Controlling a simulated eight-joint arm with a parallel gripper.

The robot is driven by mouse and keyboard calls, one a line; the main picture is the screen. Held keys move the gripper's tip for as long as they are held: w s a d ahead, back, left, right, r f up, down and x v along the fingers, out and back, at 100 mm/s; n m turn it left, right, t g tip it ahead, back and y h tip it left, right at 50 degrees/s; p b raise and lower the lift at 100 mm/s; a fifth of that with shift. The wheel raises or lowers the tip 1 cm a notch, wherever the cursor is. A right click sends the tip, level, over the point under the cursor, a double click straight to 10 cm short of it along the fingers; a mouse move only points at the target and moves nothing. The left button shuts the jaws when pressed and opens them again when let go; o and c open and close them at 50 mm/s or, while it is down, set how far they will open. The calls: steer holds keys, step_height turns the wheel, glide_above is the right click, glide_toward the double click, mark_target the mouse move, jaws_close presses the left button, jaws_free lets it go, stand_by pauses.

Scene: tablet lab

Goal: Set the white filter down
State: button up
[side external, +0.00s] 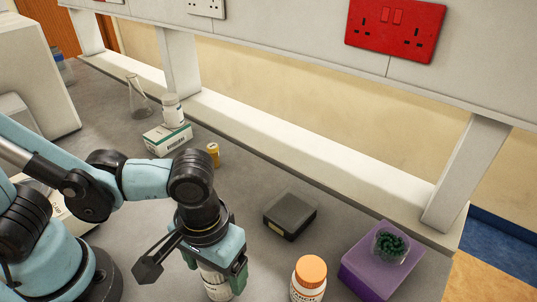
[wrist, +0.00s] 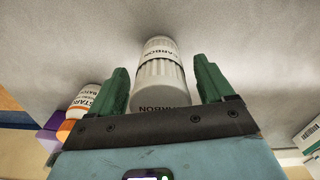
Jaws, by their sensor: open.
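The white filter (wrist: 160,72) is a ribbed white cylinder with a dark band and CARBON lettering. In the wrist view it is between the two green fingers of my gripper (wrist: 163,82), with a gap visible at the right finger. My gripper is open around it. In the side view the filter (side external: 216,286) shows below my gripper (side external: 215,272), low over the grey bench and partly hidden by the fingers. Its lower end is cut off by the frame's bottom edge, so I cannot tell there whether it touches the bench.
An orange-capped white bottle (side external: 308,280) stands to the right. Beyond it a purple block (side external: 360,266) carries a glass of green bits (side external: 390,245). A dark box (side external: 290,215) lies behind. A carton (side external: 167,139), white jar (side external: 172,110), amber vial (side external: 213,154) and flask (side external: 138,100) stand farther back.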

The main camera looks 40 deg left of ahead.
steer(key=shift+r, duration=0.15)
step_height(320, 180, up, 12)
steer(key=shift+f, duration=0.15)
steer(key=shift+w+a, duration=0.1)
steer(key=w+a+f+m+t, duration=0.1)
steer(key=w+a+t, duration=0.2)
steer(key=a, duration=0.6)
steer(key=w+a+f+m+t, duration=0.1)
steer(key=w+a+f+t, duration=0.1)
steer(key=w+a+t, duration=0.2)
steer(key=w+a, duration=0.3)
steer(key=a, duration=0.2)
steer(key=shift+w, duration=0.3)
